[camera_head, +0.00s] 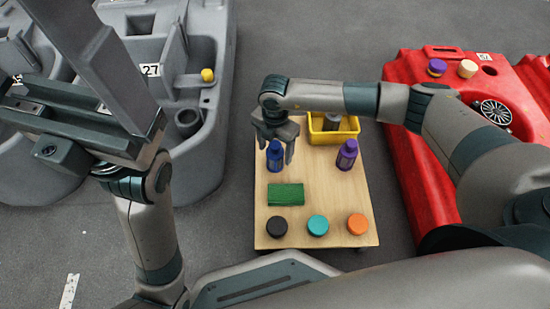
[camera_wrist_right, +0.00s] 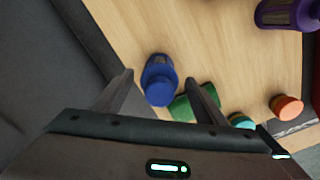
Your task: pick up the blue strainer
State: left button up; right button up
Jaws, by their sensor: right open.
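The blue strainer (camera_head: 275,158) stands upright on the wooden table (camera_head: 315,180), toward its left edge. My right gripper (camera_head: 278,146) is open above and around the strainer's top in the head view. In the right wrist view the blue strainer (camera_wrist_right: 160,82) shows between the two open fingers (camera_wrist_right: 160,90), with no visible contact. How far the fingertips reach down beside it is hard to tell. My left gripper (camera_head: 75,125) is close to the head camera at the upper left, away from the table. Its jaw opening is unclear.
A green block (camera_head: 286,194) lies just in front of the strainer. Black (camera_head: 277,226), teal (camera_head: 317,225) and orange (camera_head: 357,224) caps line the near edge. A yellow bin (camera_head: 345,130) is behind. Grey (camera_head: 210,130) and red (camera_head: 410,170) tanks flank the table.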

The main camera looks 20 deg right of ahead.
aim_at(275, 156)
jog(key=shift+f+b, duration=0.9)
jog(key=shift+f, duration=0.8)
jog(key=c, duration=1.1)
